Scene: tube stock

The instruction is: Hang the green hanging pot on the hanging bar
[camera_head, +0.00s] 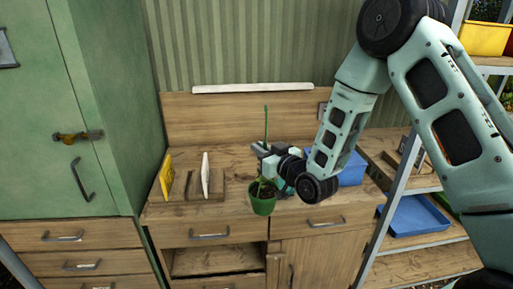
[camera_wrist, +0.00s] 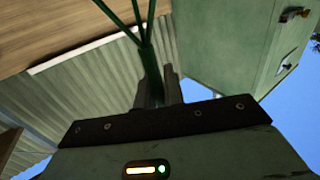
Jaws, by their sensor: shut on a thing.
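The green hanging pot (camera_head: 263,205) is upright at the front of the wooden workbench, with a small plant in it. Its green hanger rises above it to a thin tip (camera_head: 266,122). My gripper (camera_head: 262,150) is shut on the green hanger, above the pot. In the wrist view my gripper's fingers (camera_wrist: 158,85) close around the green stem where thin green strands meet (camera_wrist: 140,25). I cannot tell whether the pot touches the bench. A white bar (camera_head: 252,88) runs along the top of the backboard; I cannot tell whether it is the hanging bar.
A rack with a yellow panel (camera_head: 166,176) and a white panel (camera_head: 205,173) stands on the bench at left. A blue bin (camera_head: 350,172) is behind my arm. A green cabinet (camera_head: 110,120) stands left. Shelves at right hold a blue tray (camera_head: 415,215).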

